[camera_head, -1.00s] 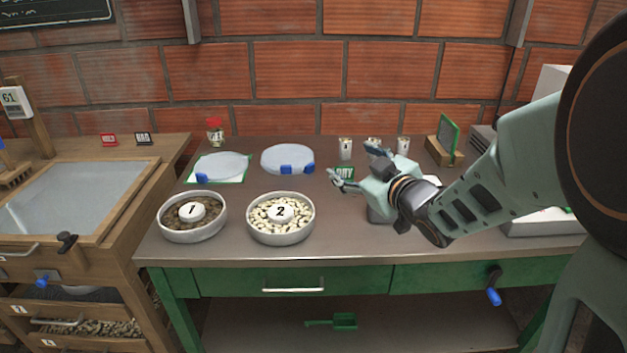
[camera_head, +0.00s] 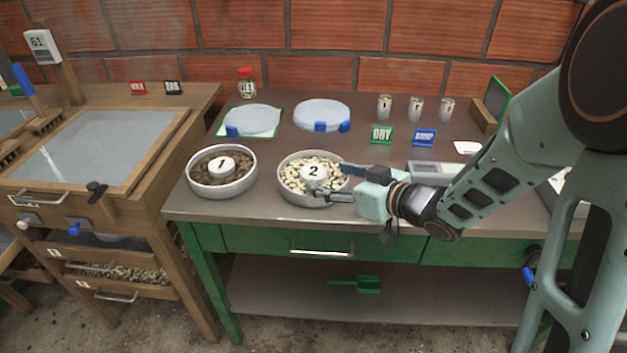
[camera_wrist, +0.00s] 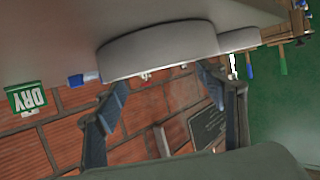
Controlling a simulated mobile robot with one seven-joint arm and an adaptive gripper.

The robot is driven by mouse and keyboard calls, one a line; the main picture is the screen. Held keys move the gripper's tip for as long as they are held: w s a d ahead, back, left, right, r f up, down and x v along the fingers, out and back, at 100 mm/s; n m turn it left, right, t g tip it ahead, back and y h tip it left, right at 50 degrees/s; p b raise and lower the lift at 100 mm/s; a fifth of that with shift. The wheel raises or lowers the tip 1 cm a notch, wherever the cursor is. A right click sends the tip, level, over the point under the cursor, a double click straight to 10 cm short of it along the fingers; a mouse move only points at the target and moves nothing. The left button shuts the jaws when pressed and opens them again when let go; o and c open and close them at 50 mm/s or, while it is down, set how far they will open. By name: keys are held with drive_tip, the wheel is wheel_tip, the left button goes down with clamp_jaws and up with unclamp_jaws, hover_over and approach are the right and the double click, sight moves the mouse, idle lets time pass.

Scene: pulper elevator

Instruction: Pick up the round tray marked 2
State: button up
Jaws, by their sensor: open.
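The round tray marked 2 (camera_head: 313,198) is a white rimmed tray of pale beans on the green-fronted bench, with a white disc numbered 2 in its middle. My gripper (camera_head: 330,180) is open at the tray's right side, its fingers overlapping the right rim in the head view. I cannot tell whether they touch it. In the wrist view, which is upside down, the tray's wall (camera_wrist: 155,52) shows just ahead of my open gripper (camera_wrist: 164,84). No bean or tray wall is visibly clamped.
The tray marked 1 (camera_head: 222,186), with brown beans, stands close on the left. Two clear lids (camera_head: 322,114) with blue clips lie behind. DRY (camera_head: 381,135) and blue (camera_head: 424,138) signs, small cups (camera_head: 416,108) and a scale (camera_head: 436,170) are to the right.

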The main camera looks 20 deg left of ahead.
sight(315, 172)
drive_tip(key=b+x, duration=0.1)
drive_tip(key=x, duration=0.4)
drive_tip(key=shift+a+r, duration=0.1)
drive_tip(key=c, duration=1.4)
drive_tip(key=shift+r, duration=0.1)
drive_tip(key=shift+c, duration=0.8)
drive_tip(key=shift+r, duration=0.1)
